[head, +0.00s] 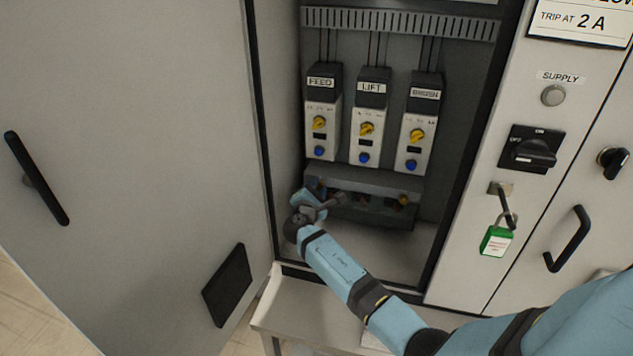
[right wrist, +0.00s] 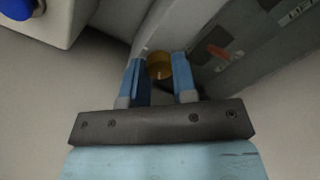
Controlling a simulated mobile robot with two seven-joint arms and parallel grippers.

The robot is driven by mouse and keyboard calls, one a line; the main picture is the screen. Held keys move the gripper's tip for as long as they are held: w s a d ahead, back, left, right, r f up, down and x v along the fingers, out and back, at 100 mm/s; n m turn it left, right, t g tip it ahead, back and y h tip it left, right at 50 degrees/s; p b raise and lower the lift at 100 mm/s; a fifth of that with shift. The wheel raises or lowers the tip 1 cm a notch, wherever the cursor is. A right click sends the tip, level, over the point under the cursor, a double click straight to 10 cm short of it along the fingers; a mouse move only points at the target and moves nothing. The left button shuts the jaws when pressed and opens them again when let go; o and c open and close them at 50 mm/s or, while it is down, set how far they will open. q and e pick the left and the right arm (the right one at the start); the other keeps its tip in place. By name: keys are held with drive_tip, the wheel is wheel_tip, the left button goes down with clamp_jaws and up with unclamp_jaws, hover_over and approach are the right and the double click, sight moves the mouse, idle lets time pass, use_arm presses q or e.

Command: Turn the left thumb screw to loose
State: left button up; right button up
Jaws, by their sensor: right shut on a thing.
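The left thumb screw (right wrist: 159,67) is a round brass-coloured knob in the right wrist view, on the housing's front. My right gripper (right wrist: 158,62) has its two blue fingers on either side of it and is shut on it. In the head view my right gripper (head: 322,200) is at the left end of the dark housing (head: 376,184) below the breakers, and it hides the left screw there. How far the left screw is turned cannot be seen. My left gripper is not in view.
Three breakers, FEED (head: 321,115), LIFT (head: 369,120) and a right one (head: 418,125), stand above the housing. The open cabinet door (head: 130,130) is on the left. A green padlock (head: 495,241) and a rotary switch (head: 532,151) are on the right panel.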

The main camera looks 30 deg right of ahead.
drive_tip(key=n+p, duration=0.9)
drive_tip(key=n, duration=0.2)
drive_tip(key=shift+d+r+n, duration=0.1)
drive_tip(key=shift+n, duration=0.3)
drive_tip(key=o, duration=0.9)
